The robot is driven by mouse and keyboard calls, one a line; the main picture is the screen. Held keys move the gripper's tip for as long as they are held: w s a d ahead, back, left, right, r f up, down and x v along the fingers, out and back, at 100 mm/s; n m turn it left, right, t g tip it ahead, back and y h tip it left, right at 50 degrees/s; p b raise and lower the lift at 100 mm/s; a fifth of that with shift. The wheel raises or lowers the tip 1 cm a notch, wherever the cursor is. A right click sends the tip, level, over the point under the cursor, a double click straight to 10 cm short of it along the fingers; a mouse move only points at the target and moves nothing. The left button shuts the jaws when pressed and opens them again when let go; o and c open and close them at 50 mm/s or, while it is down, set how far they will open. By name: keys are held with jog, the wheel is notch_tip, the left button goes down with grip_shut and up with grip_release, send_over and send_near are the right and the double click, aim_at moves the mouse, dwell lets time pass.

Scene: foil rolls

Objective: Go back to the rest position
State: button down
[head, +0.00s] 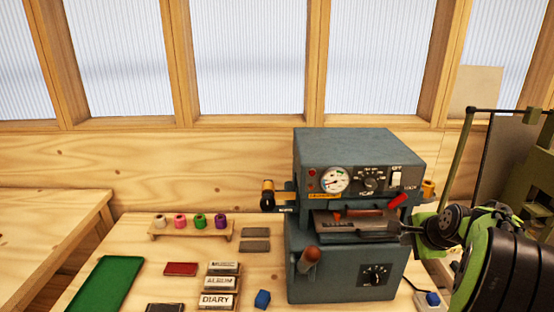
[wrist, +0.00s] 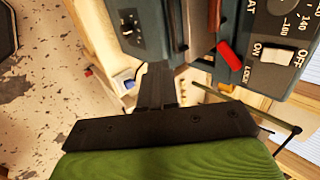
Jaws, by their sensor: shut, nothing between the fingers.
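My gripper (head: 402,230) reaches in from the right in the head view, its fingers close to the right side of the blue-grey press (head: 358,150). In the wrist view the fingers (wrist: 157,82) are together and empty, pointing toward the press (wrist: 160,30). I cannot tell whether they touch it. The press has a dial, a knob, a switch and a red lever tip (head: 397,200). A dark plate (head: 345,224) sits in its middle opening. Several foil rolls, white, pink, green and purple (head: 220,220), stand on a wooden rack (head: 192,233).
A green tray (head: 106,284), a red block (head: 181,269), a blue block (head: 262,299), two grey plates (head: 256,240) and lettered blocks (head: 217,300) lie on the bench left of the press. A green-framed machine (head: 520,170) stands at the right. A wooden wall with windows is behind.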

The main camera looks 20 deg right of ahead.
jog(key=s+a+r+n+g+y, duration=0.15)
jog(key=a+n, duration=0.25)
jog(key=a, duration=0.4)
jog(key=s+a+r+n, duration=0.2)
jog(key=s+a+n, duration=0.15)
jog(key=a, duration=0.55)
jog(key=s+a+r+n, duration=0.2)
jog(key=a+n, duration=0.3)
jog(key=a, duration=0.3)
jog(key=s+a+f+n, duration=0.1)
jog(key=s+a+n, duration=0.2)
jog(key=s, duration=0.3)
jog(key=s+a+f+n, duration=0.1)
jog(key=s+a+n, duration=0.2)
jog(key=s+n, duration=0.2)
jog(key=shift+s+a+f+g+y, duration=0.2)
jog(key=shift+s+f+g+y, duration=0.2)
jog(key=shift+s, duration=0.7)
jog(key=shift+n, duration=0.25)
